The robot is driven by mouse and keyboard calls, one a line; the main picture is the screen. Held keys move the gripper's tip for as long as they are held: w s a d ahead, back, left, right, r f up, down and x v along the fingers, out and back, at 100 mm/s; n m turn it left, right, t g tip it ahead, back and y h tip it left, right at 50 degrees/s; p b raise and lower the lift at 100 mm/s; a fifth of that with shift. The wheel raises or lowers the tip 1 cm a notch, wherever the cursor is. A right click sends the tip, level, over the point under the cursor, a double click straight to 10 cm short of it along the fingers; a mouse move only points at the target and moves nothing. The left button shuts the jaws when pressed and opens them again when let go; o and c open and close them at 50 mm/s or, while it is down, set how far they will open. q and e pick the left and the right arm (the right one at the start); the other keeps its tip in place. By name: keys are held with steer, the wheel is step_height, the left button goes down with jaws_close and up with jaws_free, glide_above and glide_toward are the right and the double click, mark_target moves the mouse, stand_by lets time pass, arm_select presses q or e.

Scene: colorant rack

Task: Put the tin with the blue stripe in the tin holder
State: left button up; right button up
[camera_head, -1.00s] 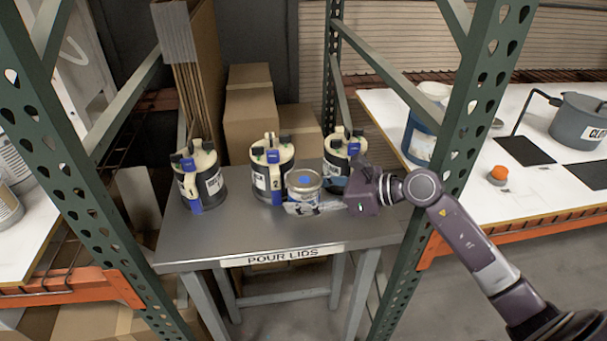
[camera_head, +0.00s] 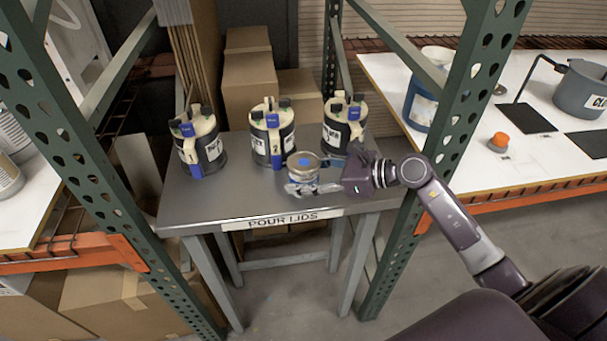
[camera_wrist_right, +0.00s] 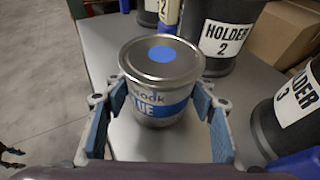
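The tin with the blue stripe (camera_head: 304,172) has a blue dot on its lid; it also shows in the right wrist view (camera_wrist_right: 160,75). Three dark tin holders with cream tops stand on the table: left (camera_head: 209,153), middle, marked 2 (camera_head: 260,146), and right, marked 3 (camera_head: 333,135). My left gripper is out of view.
The grey table (camera_head: 240,198) carries a POUR LIDS label on its front edge. Its front left part is clear. Green rack posts (camera_head: 445,150) stand at both sides. Cardboard boxes (camera_head: 250,95) are behind. A white bench (camera_head: 475,160) with an orange button (camera_head: 499,141) is at the right.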

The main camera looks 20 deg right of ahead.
steer(key=o, duration=0.4)
